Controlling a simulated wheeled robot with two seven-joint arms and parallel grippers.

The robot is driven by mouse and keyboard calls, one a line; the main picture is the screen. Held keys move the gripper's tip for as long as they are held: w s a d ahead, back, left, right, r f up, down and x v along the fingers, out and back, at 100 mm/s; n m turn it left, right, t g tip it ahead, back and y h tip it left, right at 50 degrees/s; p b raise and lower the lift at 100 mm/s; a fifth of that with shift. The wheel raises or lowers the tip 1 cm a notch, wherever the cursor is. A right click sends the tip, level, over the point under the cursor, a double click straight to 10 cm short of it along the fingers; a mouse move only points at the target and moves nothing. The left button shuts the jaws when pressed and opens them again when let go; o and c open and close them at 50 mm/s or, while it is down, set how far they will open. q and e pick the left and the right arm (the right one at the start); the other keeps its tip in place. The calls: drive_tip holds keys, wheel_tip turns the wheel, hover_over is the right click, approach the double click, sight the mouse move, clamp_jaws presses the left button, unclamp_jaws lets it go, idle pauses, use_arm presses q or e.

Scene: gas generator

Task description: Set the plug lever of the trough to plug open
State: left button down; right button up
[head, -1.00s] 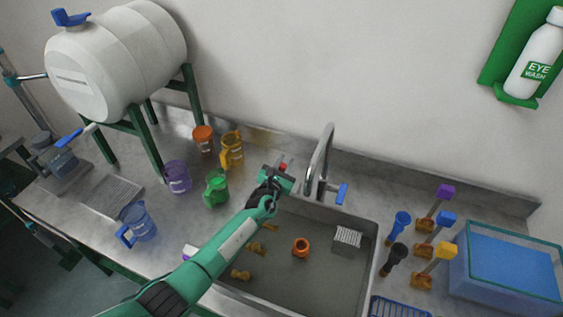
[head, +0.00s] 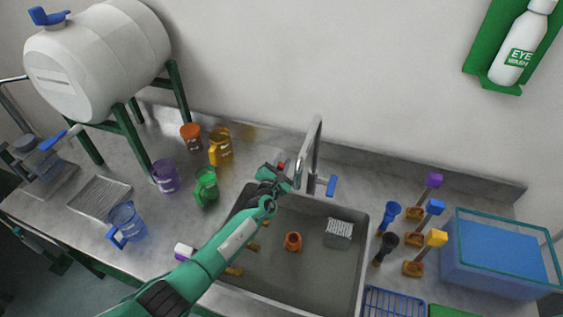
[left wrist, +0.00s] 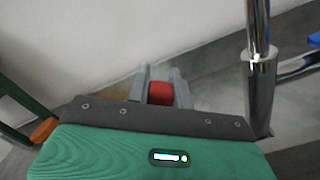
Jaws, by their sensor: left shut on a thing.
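The trough (head: 365,235) is a grey sink sunk into the metal counter, with a chrome faucet (head: 312,150) behind it. A small red knob (head: 281,165) shows at the trough's back left edge, left of the faucet; I take it as the plug lever's knob. In the left wrist view the red knob (left wrist: 160,93) sits between the two grey fingers. My left gripper (head: 277,172) is shut on it. The gripper hides the lever's shaft and base, so its setting cannot be read. My right gripper is out of view.
The chrome faucet with its blue handle (head: 331,186) stands close to the right of my left gripper. Green (head: 206,187), yellow (head: 220,147), orange (head: 191,137) and purple (head: 165,175) cups stand to its left. An orange vessel (head: 293,242) lies in the trough.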

use_arm(q)
drive_tip(key=c, duration=1.2)
unclamp_jaws()
drive_tip(key=shift+c, duration=0.2)
drive_tip(key=v, duration=1.4)
drive_tip(key=shift+p, duration=0.35)
drive_tip(key=shift+w, duration=0.1)
